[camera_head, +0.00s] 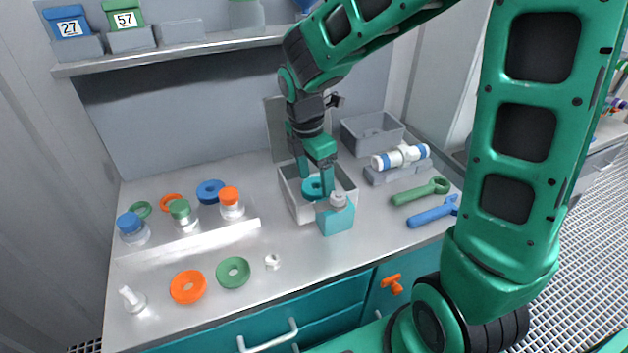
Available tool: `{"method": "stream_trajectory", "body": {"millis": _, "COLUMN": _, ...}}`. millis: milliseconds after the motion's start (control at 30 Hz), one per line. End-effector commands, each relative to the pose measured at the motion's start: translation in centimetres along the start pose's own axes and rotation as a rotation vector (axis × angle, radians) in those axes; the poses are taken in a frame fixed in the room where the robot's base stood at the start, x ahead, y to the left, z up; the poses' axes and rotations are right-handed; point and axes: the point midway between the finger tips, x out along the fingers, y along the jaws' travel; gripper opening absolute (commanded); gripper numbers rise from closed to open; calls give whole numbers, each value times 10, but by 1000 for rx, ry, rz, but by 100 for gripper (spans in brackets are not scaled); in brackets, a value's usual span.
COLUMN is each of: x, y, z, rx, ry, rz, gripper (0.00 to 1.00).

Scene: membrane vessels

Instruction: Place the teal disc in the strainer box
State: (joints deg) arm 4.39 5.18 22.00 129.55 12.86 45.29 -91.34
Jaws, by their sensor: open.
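The teal disc (311,188) shows inside the walls of an open light grey box (297,208) at the middle of the counter, which looks like the strainer box. Part of the disc is hidden by my gripper (316,184), which reaches down over the box from above. The gripper is open, with one finger left of the disc and the other in front of its right side. I cannot tell whether the disc lies flat on the box's floor or touches a finger.
A teal block (336,220) with a grey-white cap stands against the box's front right. A grey bin (372,135), a white-blue cylinder (401,156) and green and blue wrenches (433,214) are right. Capped bottles (182,216) and orange and green rings (188,287) are left. A shelf (180,55) hangs behind.

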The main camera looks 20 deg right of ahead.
Motion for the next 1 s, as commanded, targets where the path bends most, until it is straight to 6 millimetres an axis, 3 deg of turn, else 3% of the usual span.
{"method": "stream_trajectory", "body": {"millis": 600, "x": -104, "y": 1, "z": 1, "rx": 2, "ry": 0, "rz": 4, "gripper": 73}}
{"method": "stream_trajectory", "body": {"millis": 800, "x": -118, "y": 0, "z": 1, "rx": 1, "ry": 0, "rz": 2, "gripper": 73}}
{"method": "stream_trajectory", "body": {"millis": 1000, "x": -119, "y": -1, "z": 2, "rx": 12, "ry": -1, "rz": 0, "gripper": 73}}
